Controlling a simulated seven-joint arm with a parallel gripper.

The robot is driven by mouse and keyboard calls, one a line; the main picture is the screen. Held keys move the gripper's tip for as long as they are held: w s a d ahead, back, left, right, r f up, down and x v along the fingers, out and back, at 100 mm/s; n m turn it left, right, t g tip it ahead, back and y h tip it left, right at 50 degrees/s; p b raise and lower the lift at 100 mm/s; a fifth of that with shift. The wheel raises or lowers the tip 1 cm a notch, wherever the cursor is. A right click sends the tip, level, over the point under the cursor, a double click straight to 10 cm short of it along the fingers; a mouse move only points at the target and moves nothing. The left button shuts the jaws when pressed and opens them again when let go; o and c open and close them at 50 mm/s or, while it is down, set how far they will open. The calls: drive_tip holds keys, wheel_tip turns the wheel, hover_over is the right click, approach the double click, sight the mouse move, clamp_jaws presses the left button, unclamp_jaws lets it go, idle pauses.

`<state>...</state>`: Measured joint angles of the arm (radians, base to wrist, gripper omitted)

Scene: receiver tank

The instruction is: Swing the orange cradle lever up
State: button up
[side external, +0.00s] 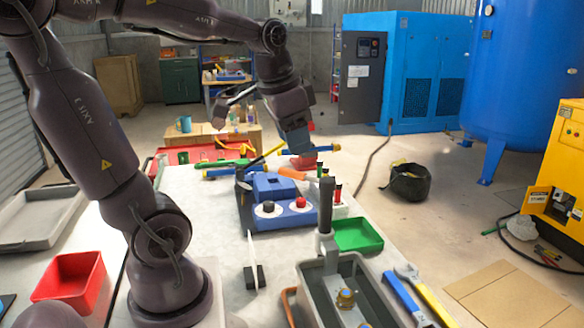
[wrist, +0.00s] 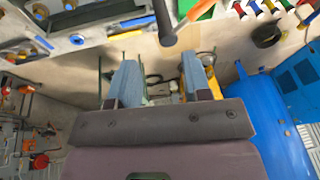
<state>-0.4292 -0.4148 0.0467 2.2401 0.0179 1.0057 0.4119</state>
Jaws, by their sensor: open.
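An orange curved piece (side external: 289,306) sits low against the left side of the grey tray (side external: 310,290), partly cut off by the bottom edge; it looks like the lever, but I cannot be sure. The tray holds a metal plate with brass fittings (side external: 345,298). A dark upright handle (side external: 326,205) stands at the tray's back end. My gripper (side external: 303,152) is above the far part of the table, well away from the orange piece. In the wrist view my gripper (wrist: 162,78) is open, with two blue-grey fingers apart and nothing between them.
A blue box with a black and a red knob (side external: 285,205) stands mid-table. A green tray (side external: 357,234) and blue and yellow tools (side external: 405,298) lie to the right. A red bin (side external: 70,278) is at left. White tabletop (side external: 215,225) is bare beside my base.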

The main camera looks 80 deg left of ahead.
sight(291, 171)
drive_tip(key=a+r+m+g, duration=0.2)
drive_tip(key=a+r+m, duration=0.1)
drive_tip(key=a+m, duration=0.55)
drive_tip(key=shift+m, duration=0.65)
drive_tip(key=f, duration=0.4)
drive_tip(key=w+f, duration=0.1)
drive_tip(key=f, duration=0.7)
drive_tip(key=shift+w+f, duration=0.3)
drive_tip(key=shift+f, duration=0.05)
clamp_jaws()
